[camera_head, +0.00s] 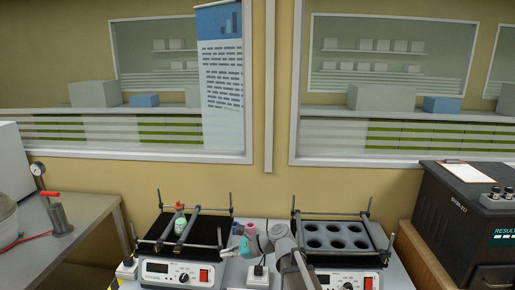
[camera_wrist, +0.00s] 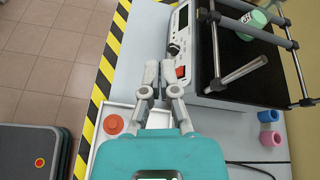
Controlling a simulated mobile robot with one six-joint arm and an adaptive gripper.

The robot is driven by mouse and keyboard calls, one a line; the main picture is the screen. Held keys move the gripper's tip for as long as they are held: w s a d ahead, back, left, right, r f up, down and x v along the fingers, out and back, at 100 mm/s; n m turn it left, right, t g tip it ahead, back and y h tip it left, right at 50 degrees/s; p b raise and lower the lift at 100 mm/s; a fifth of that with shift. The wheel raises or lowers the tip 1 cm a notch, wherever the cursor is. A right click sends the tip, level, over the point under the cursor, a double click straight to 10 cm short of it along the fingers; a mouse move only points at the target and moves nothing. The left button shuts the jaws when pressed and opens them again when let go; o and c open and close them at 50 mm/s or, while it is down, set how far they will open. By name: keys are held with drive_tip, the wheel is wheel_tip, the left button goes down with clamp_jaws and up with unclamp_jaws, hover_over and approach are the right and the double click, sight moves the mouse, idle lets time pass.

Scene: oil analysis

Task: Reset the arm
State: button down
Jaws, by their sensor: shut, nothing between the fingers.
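My gripper (camera_wrist: 158,80) is shut and empty in the wrist view, with its fingertips close to the front panel of the left shaker (camera_wrist: 195,50). In the head view my arm reaches up between the two shakers, and the gripper (camera_head: 222,254) shows small beside the left one. The bottle (camera_wrist: 250,22) also shows at the top of the wrist view.
The right shaker (camera_head: 330,262) holds a grey rack with several round holes. Pink (camera_wrist: 270,139) and blue (camera_wrist: 267,116) small items stand beside the left shaker. A white tray with a red round knob (camera_wrist: 114,124) lies near the striped table edge. A dark machine (camera_head: 465,225) stands at right.

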drive_tip(key=s+d+f+n+h, duration=0.3)
drive_tip(key=s+d+n+h, duration=0.1)
drive_tip(key=d, duration=0.5)
drive_tip(key=s+d+f+n+h, duration=0.4)
drive_tip(key=s+d+n, duration=0.1)
drive_tip(key=d, duration=0.4)
drive_tip(key=s+d+f+n+g+h, duration=0.1)
drive_tip(key=s+d+f+n+h, duration=0.3)
drive_tip(key=d, duration=0.5)
drive_tip(key=shift+s+n+h, duration=0.2)
drive_tip(key=shift+n+h, duration=0.4)
drive_tip(key=shift+n, duration=0.6)
drive_tip(key=shift+a+f, duration=0.1)
